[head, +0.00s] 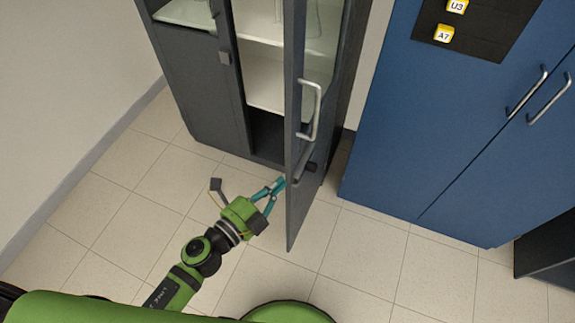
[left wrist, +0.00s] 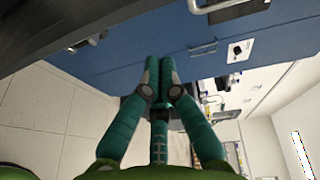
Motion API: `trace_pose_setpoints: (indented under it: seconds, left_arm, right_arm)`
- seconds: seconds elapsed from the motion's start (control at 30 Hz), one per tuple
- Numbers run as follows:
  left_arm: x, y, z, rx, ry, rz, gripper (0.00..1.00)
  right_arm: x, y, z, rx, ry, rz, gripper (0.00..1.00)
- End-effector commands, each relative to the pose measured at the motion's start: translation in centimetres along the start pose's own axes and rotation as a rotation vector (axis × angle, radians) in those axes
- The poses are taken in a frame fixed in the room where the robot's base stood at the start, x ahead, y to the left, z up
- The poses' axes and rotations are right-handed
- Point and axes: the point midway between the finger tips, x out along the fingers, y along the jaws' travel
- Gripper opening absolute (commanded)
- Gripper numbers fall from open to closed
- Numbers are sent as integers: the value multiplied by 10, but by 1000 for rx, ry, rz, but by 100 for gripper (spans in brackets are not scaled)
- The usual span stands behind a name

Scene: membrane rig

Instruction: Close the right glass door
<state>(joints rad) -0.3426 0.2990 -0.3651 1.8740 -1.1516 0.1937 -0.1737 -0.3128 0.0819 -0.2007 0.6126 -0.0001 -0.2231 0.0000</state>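The right glass door (head: 294,195) of the dark grey cabinet stands open in the head view, swung out toward me and seen nearly edge-on. A silver bar handle (head: 316,112) is on its right-hand face. My left gripper (head: 280,184) has its teal fingertips beside the left-hand face of the door, low down; I cannot tell whether they touch it. In the left wrist view the two fingers (left wrist: 160,68) lie together with nothing visible between them. The door handle is not clearly seen there. My right gripper is not in view.
The cabinet's left door (head: 190,70) looks closed. Pale shelves (head: 265,90) show in the open right part. A blue cabinet (head: 440,130) with silver handles stands to the right. The tiled floor (head: 340,245) in front is clear. A white wall (head: 70,90) is at the left.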

Motion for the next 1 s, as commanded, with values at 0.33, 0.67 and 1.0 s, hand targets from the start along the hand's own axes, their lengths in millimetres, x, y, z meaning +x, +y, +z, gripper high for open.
trace_pose_setpoints:
  seconds: [0.33,0.67,1.0]
  left_arm:
    - [18,-41,-24,128,70,-70,0]
    - [87,-44,-29,125,67,-69,0]
    - [91,-46,4,125,67,-65,0]
  right_arm:
    - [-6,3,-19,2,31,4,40]
    - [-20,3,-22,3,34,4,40]
    - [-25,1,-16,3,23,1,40]
